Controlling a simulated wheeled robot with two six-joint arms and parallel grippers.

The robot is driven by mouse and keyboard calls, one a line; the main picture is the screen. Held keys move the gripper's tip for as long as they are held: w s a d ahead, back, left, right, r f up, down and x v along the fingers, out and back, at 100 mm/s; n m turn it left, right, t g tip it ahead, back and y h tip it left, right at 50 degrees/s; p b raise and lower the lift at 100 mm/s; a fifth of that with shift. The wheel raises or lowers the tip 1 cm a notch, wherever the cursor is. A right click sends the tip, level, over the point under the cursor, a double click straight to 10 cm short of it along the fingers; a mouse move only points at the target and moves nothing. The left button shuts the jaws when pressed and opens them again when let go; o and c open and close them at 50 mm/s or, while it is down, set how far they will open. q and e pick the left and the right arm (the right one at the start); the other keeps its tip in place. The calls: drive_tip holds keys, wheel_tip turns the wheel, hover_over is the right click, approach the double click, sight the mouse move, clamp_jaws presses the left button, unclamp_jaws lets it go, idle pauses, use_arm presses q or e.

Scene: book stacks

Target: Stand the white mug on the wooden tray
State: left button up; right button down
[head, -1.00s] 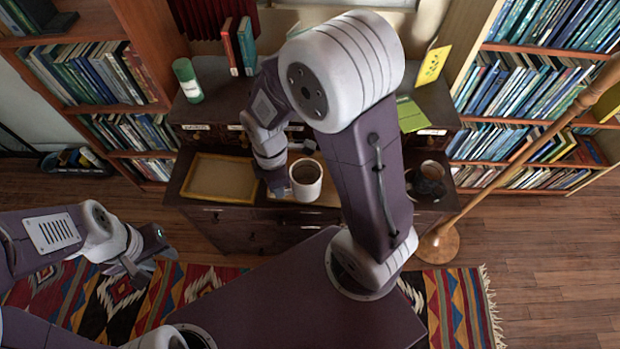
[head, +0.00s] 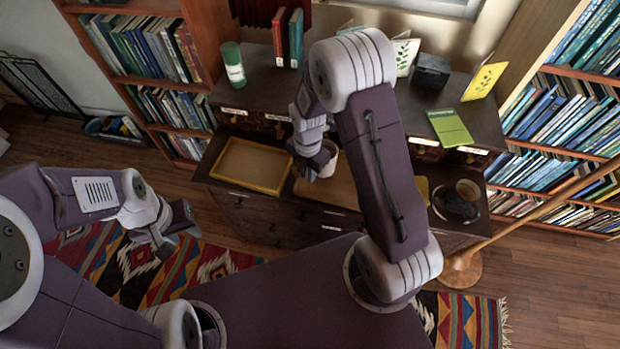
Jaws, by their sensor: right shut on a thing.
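The white mug (head: 331,158) is upright at my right gripper (head: 315,172), which is shut on it and hides its left side. The mug is over the back part of the light-brown wooden tray (head: 338,190). I cannot tell whether its base touches the tray. The tray lies on the dark cabinet, partly hidden by my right arm. My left gripper (head: 176,240) hangs empty over the rug, away from the cabinet. Its jaw opening is unclear.
A yellow-rimmed tray (head: 237,183) lies just left of the wooden tray. A dark cup on a saucer (head: 467,190) stands to the right. A green-and-white can (head: 233,65), books (head: 288,38) and a green booklet (head: 449,127) are on the higher shelf behind.

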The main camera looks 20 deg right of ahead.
drive_tip(key=shift+w+d+f, duration=0.1)
drive_tip(key=shift+w, duration=0.05)
wheel_tip(320, 180, down, 3)
drive_tip(key=shift+f, duration=0.55)
drive_tip(key=shift+f+b, duration=0.1)
drive_tip(key=shift+b, duration=0.2)
drive_tip(key=c, duration=1.4)
unclamp_jaws()
drive_tip(key=shift+c, duration=0.2)
